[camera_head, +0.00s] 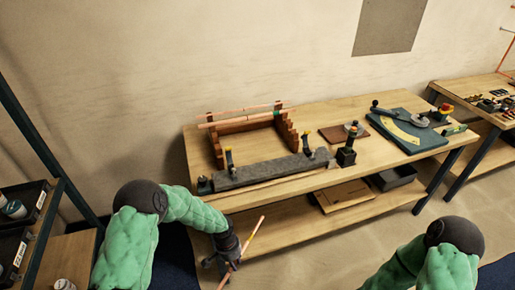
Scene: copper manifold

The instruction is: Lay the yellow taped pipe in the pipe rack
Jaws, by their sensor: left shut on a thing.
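My left gripper (229,258), at the lower middle in front of the bench, is shut on a thin copper pipe (255,231). The pipe is tilted, its upper end leaning right and its lower end near the bottom edge. Yellow tape on it is too small to make out clearly. The wooden pipe rack (289,131) stands on the left part of the bench, behind and above the gripper. Copper pipes (232,122) lie across its top, and a teal band shows near its right side. My right arm enters at lower right, but its gripper is out of the frame.
A long grey bar fixture (265,172) with upright clamps lies along the bench front, between the gripper and the rack. A copper pipe lies before it. A blue-green board (407,133) is farther right. A shelf with dark bins (34,200) stands at left.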

